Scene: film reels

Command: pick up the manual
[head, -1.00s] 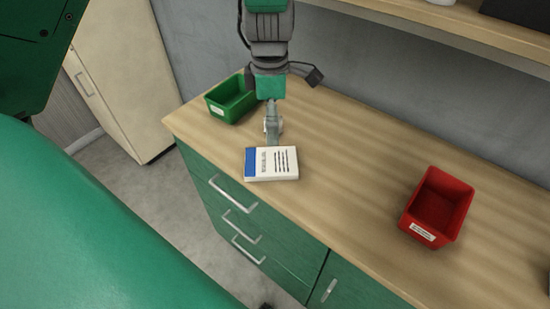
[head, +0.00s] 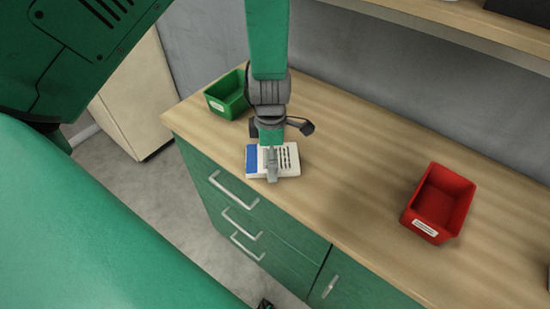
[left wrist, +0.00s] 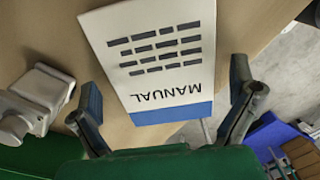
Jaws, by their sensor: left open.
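The manual (head: 288,158) lies flat on the wooden counter near its front edge, white with dark printed lines and a blue strip on its left side. My left gripper (head: 271,172) is above it and hides its middle in the head view. In the left wrist view the manual (left wrist: 158,50) shows between the two spread fingers of my left gripper (left wrist: 163,85), its blue strip towards me. No finger grips it there; whether a finger touches it I cannot tell. My right gripper is not recognisable in either view.
A green bin (head: 229,94) stands behind and left of the manual. A red bin (head: 438,202) stands to the right, with bare counter (head: 350,165) between. A shelf (head: 450,37) juts from the wall above. A grey-white part (left wrist: 38,97) shows left in the wrist view.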

